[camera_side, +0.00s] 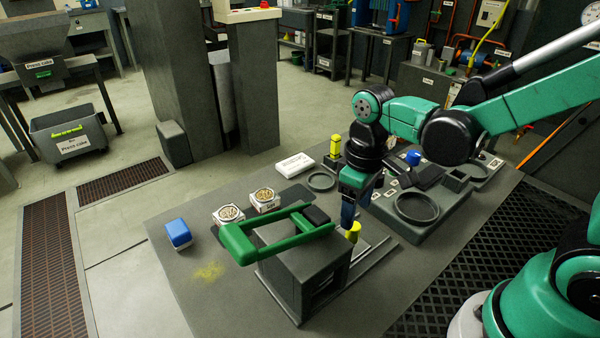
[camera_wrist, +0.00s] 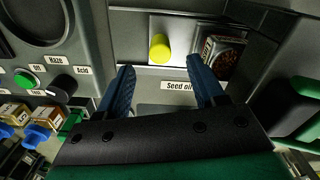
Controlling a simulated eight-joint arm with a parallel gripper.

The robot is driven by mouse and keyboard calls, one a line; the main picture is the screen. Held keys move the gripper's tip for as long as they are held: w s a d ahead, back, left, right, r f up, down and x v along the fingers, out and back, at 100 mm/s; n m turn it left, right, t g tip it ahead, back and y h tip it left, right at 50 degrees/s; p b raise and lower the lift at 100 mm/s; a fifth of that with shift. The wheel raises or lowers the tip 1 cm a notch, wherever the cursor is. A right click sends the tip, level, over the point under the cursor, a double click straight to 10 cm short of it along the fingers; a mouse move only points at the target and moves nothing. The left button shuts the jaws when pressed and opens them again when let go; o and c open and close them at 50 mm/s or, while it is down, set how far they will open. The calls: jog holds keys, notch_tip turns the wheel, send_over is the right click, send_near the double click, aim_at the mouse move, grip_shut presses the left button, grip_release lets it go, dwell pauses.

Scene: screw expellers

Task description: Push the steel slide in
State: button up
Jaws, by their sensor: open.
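A yellow knob (camera_side: 353,232) stands on the right side of a dark grey box-shaped housing (camera_side: 290,280). In the wrist view the yellow knob (camera_wrist: 160,47) sits on a pale metal plate (camera_wrist: 185,28), which looks like the steel slide. Pale metal strips (camera_side: 372,264) run beside the housing in the side view; I cannot tell whether they belong to the slide. My gripper (camera_side: 348,218) points down close to the knob. In the wrist view its two blue fingers (camera_wrist: 159,72) are apart and empty, with the knob just beyond the gap between the tips.
A green handle frame (camera_side: 275,238) spans the housing's top. A "Seed oil" label (camera_wrist: 179,86) lies between my fingers in view. A grainy dark sample box (camera_wrist: 222,55) is close to the right finger. A grey console (camera_side: 430,225) stands right; a blue-topped block (camera_side: 178,234) lies left.

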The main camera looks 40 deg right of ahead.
aim_at(360, 237)
jog(key=shift+r, duration=0.3)
